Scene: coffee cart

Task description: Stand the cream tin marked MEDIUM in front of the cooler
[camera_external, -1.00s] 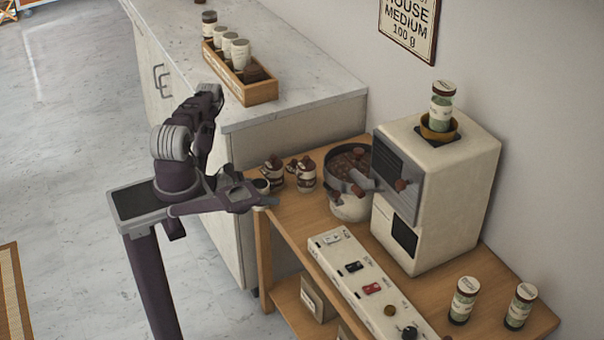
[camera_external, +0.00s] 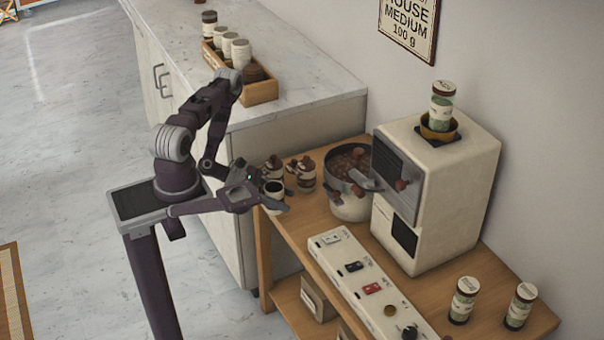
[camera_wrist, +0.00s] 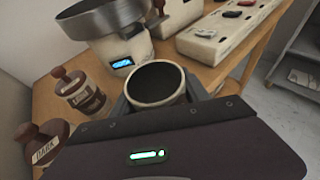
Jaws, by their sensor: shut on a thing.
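My gripper (camera_external: 262,199) is shut on an open cream tin (camera_external: 274,189), upright at the left end of the wooden table. In the wrist view the tin (camera_wrist: 157,82) shows a dark inside; its label is hidden. I cannot tell whether its base touches the table. The cooler (camera_external: 349,205) is a round pan of brown beans on a cream body, right of the tin. In the wrist view the cooler (camera_wrist: 122,64) has a lit blue display and stands just beyond the tin.
Two brown-topped canisters (camera_external: 306,175) stand beside the tin; one canister (camera_wrist: 48,150) reads DARK. A white roaster (camera_external: 440,200) and a switch panel (camera_external: 365,280) are further right. Two tins (camera_external: 463,300) stand at the table's right end. A counter (camera_external: 300,80) is behind.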

